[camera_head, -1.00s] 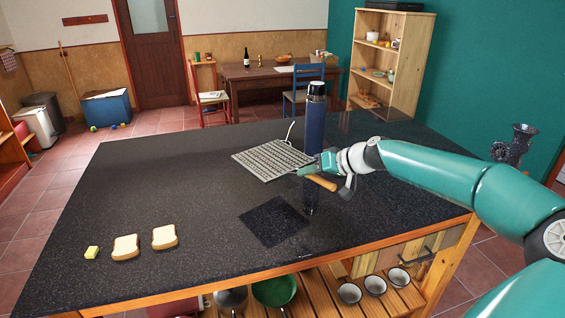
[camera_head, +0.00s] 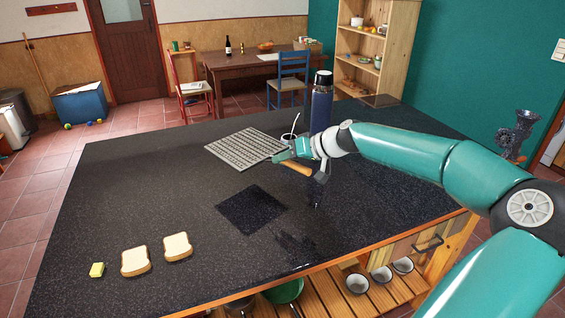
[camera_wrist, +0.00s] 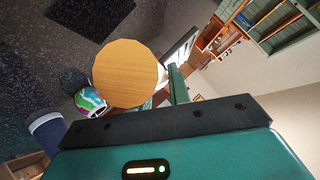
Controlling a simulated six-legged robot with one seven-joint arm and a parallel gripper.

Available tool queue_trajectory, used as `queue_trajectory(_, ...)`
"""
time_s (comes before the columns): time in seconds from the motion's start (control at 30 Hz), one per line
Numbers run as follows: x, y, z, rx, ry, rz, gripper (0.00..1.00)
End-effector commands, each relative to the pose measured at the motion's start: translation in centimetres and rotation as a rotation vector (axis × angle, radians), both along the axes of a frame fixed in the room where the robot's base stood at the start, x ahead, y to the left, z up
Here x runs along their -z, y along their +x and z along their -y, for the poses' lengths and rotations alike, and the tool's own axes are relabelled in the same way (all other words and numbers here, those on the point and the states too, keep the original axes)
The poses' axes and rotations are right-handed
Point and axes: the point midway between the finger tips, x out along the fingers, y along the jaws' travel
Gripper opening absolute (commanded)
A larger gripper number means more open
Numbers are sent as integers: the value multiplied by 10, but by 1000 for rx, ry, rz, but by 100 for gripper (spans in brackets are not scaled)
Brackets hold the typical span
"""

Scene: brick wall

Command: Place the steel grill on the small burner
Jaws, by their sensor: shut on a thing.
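The steel grill (camera_head: 243,149) is a pale flat grid with a wooden handle (camera_head: 297,168). My gripper (camera_head: 291,159) is shut on this handle at the grill's right end. The grill appears held above the counter; its height is hard to judge. In the wrist view the round wooden handle end (camera_wrist: 125,73) fills the middle and hides the fingertips and most of the grill. A flat dark square (camera_head: 252,209) on the counter, perhaps the small burner, lies in front of the grill. It also shows at the top of the wrist view (camera_wrist: 90,14).
A blue bottle (camera_head: 321,104) and a patterned mug (camera_wrist: 89,100) with a spoon stand close to my gripper. The counter's left part (camera_head: 130,185) is clear.

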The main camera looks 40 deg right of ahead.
Motion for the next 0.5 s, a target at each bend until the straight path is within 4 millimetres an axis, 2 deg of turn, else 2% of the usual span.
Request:
queue_trajectory(0.37,30,61,26,-2,4,3,0)
queue_trajectory(0.5,50,85,35,-2,5,2,0)
